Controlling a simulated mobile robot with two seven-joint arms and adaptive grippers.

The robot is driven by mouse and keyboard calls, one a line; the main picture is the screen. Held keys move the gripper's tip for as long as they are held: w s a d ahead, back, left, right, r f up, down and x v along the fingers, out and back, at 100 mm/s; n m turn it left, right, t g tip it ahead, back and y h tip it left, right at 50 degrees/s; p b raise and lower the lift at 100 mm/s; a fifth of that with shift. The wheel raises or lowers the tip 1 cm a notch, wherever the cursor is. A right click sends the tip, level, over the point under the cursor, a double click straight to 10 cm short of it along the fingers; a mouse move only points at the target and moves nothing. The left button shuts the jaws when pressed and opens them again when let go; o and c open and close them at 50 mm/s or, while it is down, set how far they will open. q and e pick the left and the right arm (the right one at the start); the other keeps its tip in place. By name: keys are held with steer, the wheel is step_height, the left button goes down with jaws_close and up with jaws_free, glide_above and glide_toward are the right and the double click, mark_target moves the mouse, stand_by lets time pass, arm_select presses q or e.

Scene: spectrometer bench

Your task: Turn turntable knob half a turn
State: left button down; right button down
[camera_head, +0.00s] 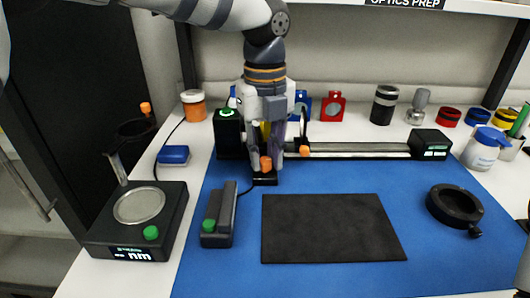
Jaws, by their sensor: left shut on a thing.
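My left gripper (266,160) reaches down from above at the back left of the blue mat. Its fingers are around a small orange knob (265,164), which sits above a small black base (264,180). The gripper hides most of the holder behind it, and I cannot see clearly how the knob joins it. A second orange knob (304,151) shows just right of the gripper, apart from it. My right gripper is not in view.
A black rail (360,151) runs to the right behind the gripper. A black handheld unit with a green button (208,225) lies close in front. A black pad (330,228), a black ring (455,206) and a display device (100,235) stand around. Mat (425,265) is free at front right.

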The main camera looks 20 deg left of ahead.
arm_select(q)
steer(key=n, duration=0.4)
steer(key=shift+n, duration=0.3)
steer(key=n, duration=0.4)
steer(key=shift+n, duration=0.3)
steer(key=n, duration=0.4)
steer(key=shift+n, duration=0.3)
steer(key=n, duration=1.1)
steer(key=shift+n, duration=0.3)
steer(key=n, duration=0.4)
steer(key=shift+n, duration=2.4)
